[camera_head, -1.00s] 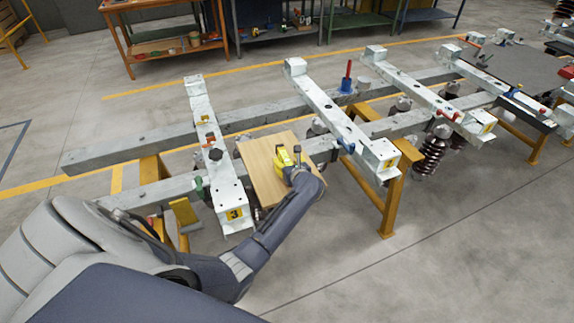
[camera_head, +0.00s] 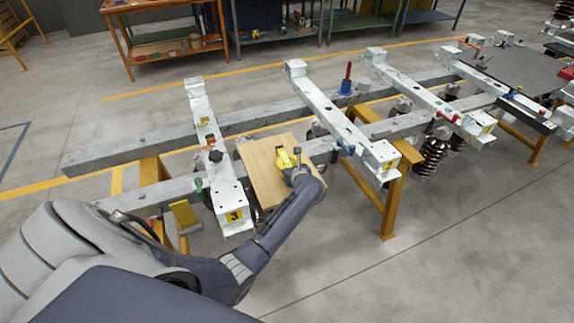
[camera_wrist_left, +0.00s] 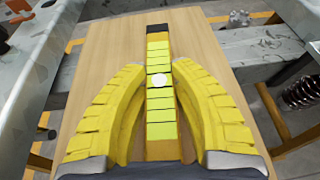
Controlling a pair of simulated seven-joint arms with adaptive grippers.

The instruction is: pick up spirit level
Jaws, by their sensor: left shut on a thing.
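The spirit level is a narrow yellow bar with a dark far end (camera_wrist_left: 159,52). In the left wrist view it lies lengthwise over a wooden board (camera_wrist_left: 110,50), between my finger pads. My left gripper (camera_wrist_left: 159,82) has curved yellow ribbed fingers, one on each side of the bar, and is shut on it. In the head view the left gripper (camera_head: 287,160) is low over the board (camera_head: 258,172), and the level is hard to tell from the yellow fingers. Whether the level touches the board is unclear. My right gripper is out of view.
White beams, one marked 3 (camera_head: 232,205), lie across long grey rails (camera_head: 100,157) on both sides of the board. Yellow trestles (camera_head: 390,200) support the frame. Open floor lies in front at right.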

